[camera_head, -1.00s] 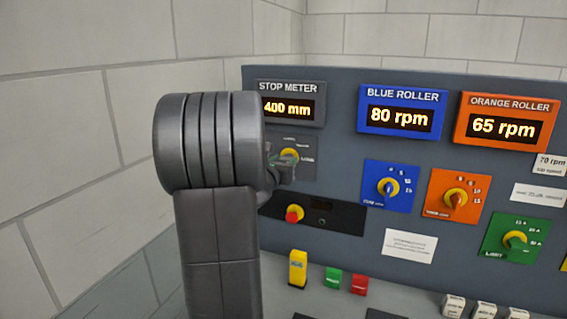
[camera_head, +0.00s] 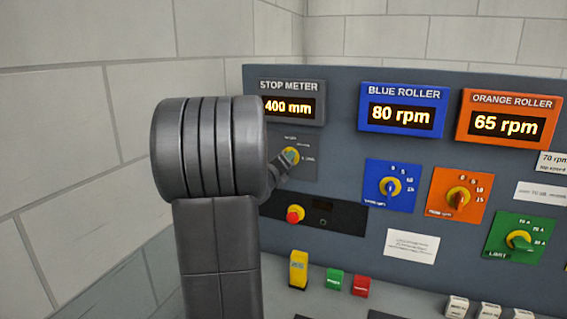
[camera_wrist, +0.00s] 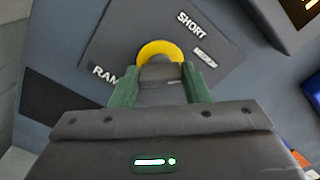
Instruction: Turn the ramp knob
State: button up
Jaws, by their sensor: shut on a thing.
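The ramp knob (camera_wrist: 160,71) is a dark grip on a yellow round base, set on a dark grey plate (camera_wrist: 105,45) marked "SHORT" and, partly covered, "RAM". In the wrist view, my gripper (camera_wrist: 161,86) has its two green fingers on either side of the knob and is shut on it. In the head view, my gripper (camera_head: 287,160) reaches the knob below the stop meter, from the lower left. The fingers hide part of the knob there, and my arm covers the plate's left side.
The stop meter (camera_head: 290,86) reads 400 mm. To the right are the blue roller display (camera_head: 402,92) at 80 rpm and the orange roller display (camera_head: 507,98) at 65 rpm, with blue, orange and green knob plates below. A red button (camera_head: 294,215) sits just under the ramp plate.

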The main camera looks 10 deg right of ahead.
jog(key=shift+f+n+p, duration=0.2)
jog(key=shift+n+p, duration=0.75)
jog(key=shift+n, duration=3.65)
jog(key=o, duration=1)
jog(key=shift+a, duration=0.1)
jog(key=b+v, duration=0.2)
jog(key=v, duration=1.1)
jog(key=shift+s+a+b, duration=0.25)
jog(key=shift+s+b, duration=0.05)
jog(key=shift+b, duration=0.1)
